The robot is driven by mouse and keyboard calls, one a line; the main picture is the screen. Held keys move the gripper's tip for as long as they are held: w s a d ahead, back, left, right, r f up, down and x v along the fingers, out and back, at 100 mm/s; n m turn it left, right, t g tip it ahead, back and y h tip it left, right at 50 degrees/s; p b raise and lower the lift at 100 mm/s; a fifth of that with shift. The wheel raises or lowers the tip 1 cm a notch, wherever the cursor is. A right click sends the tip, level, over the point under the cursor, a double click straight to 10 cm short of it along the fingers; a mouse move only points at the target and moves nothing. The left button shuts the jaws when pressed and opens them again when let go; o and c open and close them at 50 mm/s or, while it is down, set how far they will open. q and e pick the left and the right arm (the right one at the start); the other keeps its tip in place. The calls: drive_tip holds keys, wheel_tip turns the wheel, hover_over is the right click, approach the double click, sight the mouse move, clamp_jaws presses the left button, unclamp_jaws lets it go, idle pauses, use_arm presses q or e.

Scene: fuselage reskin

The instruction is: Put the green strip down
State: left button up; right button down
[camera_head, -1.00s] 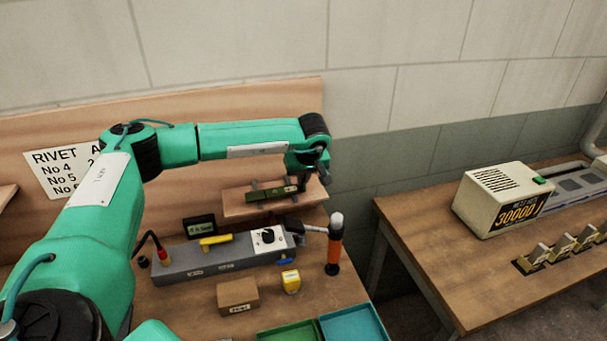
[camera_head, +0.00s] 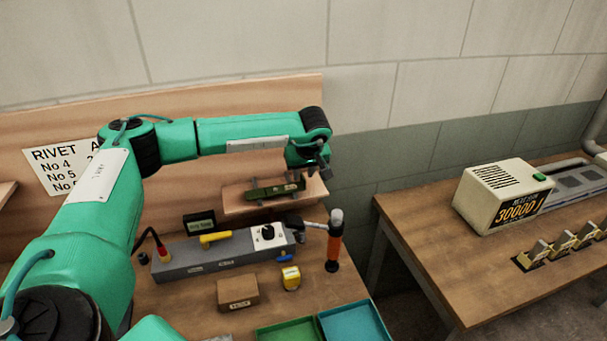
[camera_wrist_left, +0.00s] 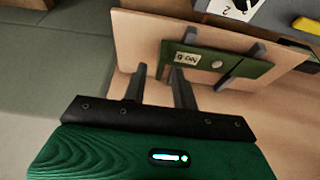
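The green strip (camera_head: 272,190) lies on the small wooden shelf (camera_head: 240,208) at the back of the bench. In the left wrist view the strip (camera_wrist_left: 215,64) carries a white label and a round pale spot, and grey holder pieces (camera_wrist_left: 255,50) stand along its edges. My left gripper (camera_head: 322,174) is just above the right end of the strip. In the left wrist view its two dark fingers (camera_wrist_left: 160,72) stand apart with a gap between them, near the labelled end of the strip; nothing is clearly held. My right gripper is not in view.
A second table with a cream meter (camera_head: 500,198) stands right.

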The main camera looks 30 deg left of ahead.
use_arm(q)
drive_tip(key=b+v, duration=0.3)
drive_tip(key=v, duration=0.8)
drive_tip(key=shift+r+b, duration=0.2)
drive_tip(key=shift+b, duration=0.1)
